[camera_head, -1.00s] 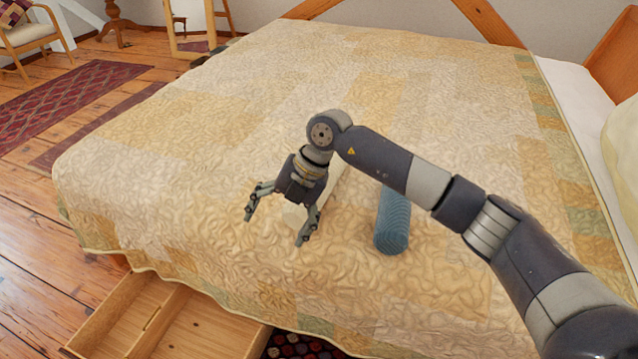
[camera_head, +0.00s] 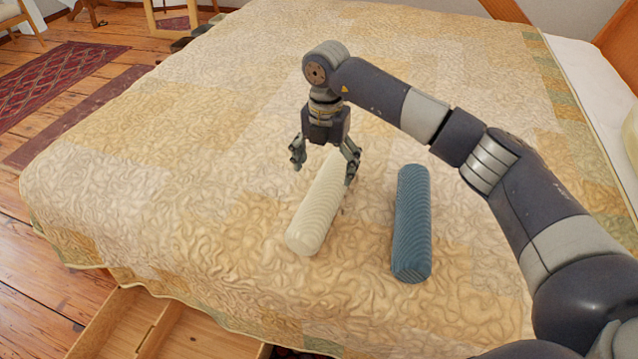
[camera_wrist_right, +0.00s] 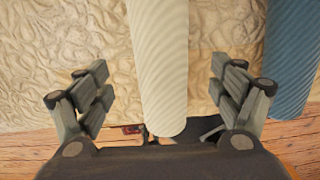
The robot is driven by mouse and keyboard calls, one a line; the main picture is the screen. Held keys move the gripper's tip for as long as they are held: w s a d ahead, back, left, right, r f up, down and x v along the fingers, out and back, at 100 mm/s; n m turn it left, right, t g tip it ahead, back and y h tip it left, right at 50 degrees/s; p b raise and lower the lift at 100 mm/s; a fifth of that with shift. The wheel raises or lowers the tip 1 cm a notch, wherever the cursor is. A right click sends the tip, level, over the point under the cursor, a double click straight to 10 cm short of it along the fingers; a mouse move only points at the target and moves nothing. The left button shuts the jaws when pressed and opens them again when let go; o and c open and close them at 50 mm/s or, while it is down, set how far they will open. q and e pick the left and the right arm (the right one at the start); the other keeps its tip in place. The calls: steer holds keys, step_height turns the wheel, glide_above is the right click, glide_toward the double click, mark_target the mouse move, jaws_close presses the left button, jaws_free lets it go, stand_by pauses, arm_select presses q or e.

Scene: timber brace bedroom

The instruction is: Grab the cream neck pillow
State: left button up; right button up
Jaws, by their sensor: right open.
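The cream neck pillow (camera_head: 316,215) is a ribbed cylinder lying on the bed. Its far end is partly hidden behind my right gripper. My right gripper (camera_head: 325,168) is open and points down over the far part of the pillow. In the right wrist view the cream pillow (camera_wrist_right: 160,65) runs between the two spread fingers (camera_wrist_right: 162,98), with a gap on each side. Whether the fingertips are at the pillow's height I cannot tell. My left gripper is not in view.
A blue ribbed cylinder pillow (camera_head: 411,225) lies to the right of the cream one, with bare quilt between them; it also shows in the wrist view (camera_wrist_right: 291,60). The quilted bed (camera_head: 180,170) is otherwise clear. An open wooden drawer (camera_head: 190,335) juts out below the bed's near edge.

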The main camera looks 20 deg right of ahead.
mark_target(325, 186)
steer(key=f, duration=0.4)
steer(key=shift+s+f, duration=0.25)
steer(key=shift+s, duration=0.1)
steer(key=shift+w+f, duration=0.1)
steer(key=shift+f, duration=0.6)
step_height(325, 186, down, 4)
steer(key=shift+r+b, duration=0.25)
steer(key=shift+b, duration=0.25)
steer(key=shift+f, duration=0.4)
steer(key=shift+w, duration=0.1)
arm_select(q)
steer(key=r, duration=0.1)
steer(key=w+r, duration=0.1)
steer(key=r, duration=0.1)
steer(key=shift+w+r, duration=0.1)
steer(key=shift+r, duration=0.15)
arm_select(e)
steer(key=c, duration=1.4)
